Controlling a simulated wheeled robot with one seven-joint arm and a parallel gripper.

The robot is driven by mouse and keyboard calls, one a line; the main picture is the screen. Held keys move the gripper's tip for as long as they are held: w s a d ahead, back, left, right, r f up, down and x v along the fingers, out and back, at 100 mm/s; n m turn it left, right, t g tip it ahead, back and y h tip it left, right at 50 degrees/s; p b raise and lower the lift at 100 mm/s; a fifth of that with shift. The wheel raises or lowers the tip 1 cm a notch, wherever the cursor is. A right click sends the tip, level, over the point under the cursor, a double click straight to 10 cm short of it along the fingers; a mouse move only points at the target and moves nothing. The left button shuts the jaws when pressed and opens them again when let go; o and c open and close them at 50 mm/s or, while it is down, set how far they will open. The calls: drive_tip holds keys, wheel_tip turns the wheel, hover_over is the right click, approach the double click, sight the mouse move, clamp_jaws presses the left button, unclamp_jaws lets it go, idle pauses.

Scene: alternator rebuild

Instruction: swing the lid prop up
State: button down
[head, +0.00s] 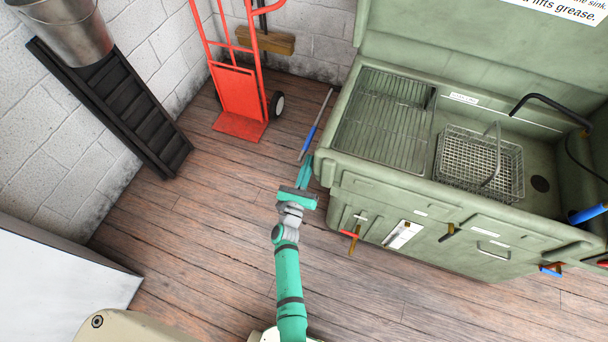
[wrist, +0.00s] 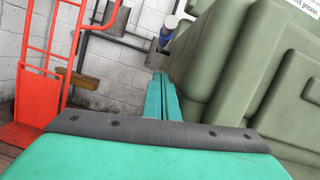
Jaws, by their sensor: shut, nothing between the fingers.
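A thin rod with a blue sleeve, which looks like the lid prop (head: 313,130), slants down along the left end of the green parts washer (head: 345,172). The washer's lid (head: 450,50) stands open at the back. My gripper (head: 306,162) is shut and empty, its fingertips close to the rod's lower end; I cannot tell whether they touch. In the wrist view the shut fingers (wrist: 160,80) point just below a blue cylinder (wrist: 168,32), apparently the same sleeve, beside the washer's green side wall (wrist: 225,60). The prop's pivot is not clear.
A red hand truck (head: 238,95) and a broom (head: 265,40) stand by the wall at the back. A wire basket (head: 480,165) sits in the washer. Several handles and valves (head: 352,235) stick out of its front. The floor (head: 200,240) left of my arm is clear.

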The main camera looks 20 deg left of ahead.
drive_tip(key=shift+w+a+r, duration=0.15)
drive_tip(key=shift+w+r, duration=0.2)
drive_tip(key=shift+r, duration=0.4)
drive_tip(key=shift+w+a+r, duration=0.1)
drive_tip(key=shift+w+r, duration=0.2)
drive_tip(key=shift+r, duration=0.4)
drive_tip(key=shift+w+a+r, duration=0.15)
drive_tip(key=shift+w+r, duration=0.2)
drive_tip(key=shift+r, duration=0.4)
drive_tip(key=shift+w, duration=0.1)
